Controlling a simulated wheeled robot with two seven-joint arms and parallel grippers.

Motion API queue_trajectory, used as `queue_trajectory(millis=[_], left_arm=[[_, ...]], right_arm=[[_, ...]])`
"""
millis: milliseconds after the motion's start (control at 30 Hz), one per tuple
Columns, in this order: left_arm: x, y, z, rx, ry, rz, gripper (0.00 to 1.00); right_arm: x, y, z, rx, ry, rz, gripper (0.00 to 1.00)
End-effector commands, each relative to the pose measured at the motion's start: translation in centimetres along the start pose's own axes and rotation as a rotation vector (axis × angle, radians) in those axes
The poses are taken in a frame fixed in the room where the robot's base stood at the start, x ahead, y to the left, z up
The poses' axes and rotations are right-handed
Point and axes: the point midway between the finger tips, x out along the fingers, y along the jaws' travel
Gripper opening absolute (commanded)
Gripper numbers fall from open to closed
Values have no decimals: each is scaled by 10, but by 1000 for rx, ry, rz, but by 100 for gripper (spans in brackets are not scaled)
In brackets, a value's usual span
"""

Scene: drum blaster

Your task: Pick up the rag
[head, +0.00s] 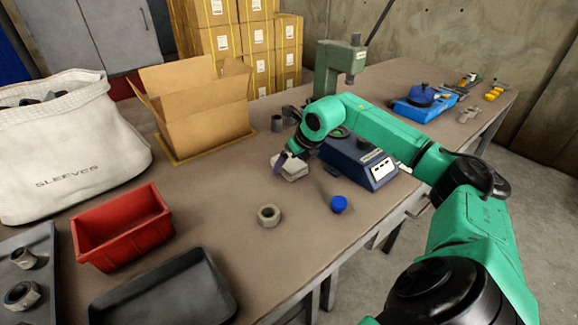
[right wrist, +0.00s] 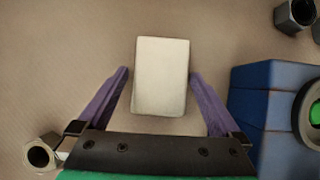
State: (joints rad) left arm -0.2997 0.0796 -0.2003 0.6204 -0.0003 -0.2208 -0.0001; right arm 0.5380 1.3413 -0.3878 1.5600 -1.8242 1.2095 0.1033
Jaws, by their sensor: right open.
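The rag, a folded off-white block of cloth (head: 291,168), lies on the table left of a blue machine. In the right wrist view the rag (right wrist: 161,76) sits between and ahead of the purple fingers. My right gripper (head: 281,163) is at the rag, with its fingers partly hidden in the head view. In the right wrist view my right gripper (right wrist: 160,84) is open, one finger on each side of the rag, with a gap on the left and little gap on the right. My left gripper is not in view.
The blue machine (head: 356,163) stands close right of the rag. A grey ring (head: 269,215) and a blue knob (head: 339,204) lie nearer the front edge. An open cardboard box (head: 205,115) stands behind left, a red bin (head: 122,228) and black tray (head: 165,290) front left.

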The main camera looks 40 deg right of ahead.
Motion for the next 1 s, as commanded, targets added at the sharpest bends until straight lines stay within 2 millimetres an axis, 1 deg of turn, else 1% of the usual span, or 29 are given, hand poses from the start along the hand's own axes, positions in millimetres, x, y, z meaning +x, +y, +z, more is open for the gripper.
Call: queue_trajectory(millis=[300,333,367,400,500,767,867,967,1000], left_arm=[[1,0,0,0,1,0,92],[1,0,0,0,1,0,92],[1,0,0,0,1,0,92],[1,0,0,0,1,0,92],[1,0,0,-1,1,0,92],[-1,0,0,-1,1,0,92],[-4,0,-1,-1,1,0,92],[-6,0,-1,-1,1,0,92],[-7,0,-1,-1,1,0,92]], right_arm=[[1,0,-1,0,0,0,100],[1,0,-1,0,0,0,92],[1,0,-1,0,0,0,81],[1,0,-1,0,0,0,66],[1,0,-1,0,0,0,31],[-1,0,0,0,-1,0,30],[-8,0,5,0,-3,1,30],[-22,0,14,1,-6,1,30],[-31,0,19,1,-7,1,30]])
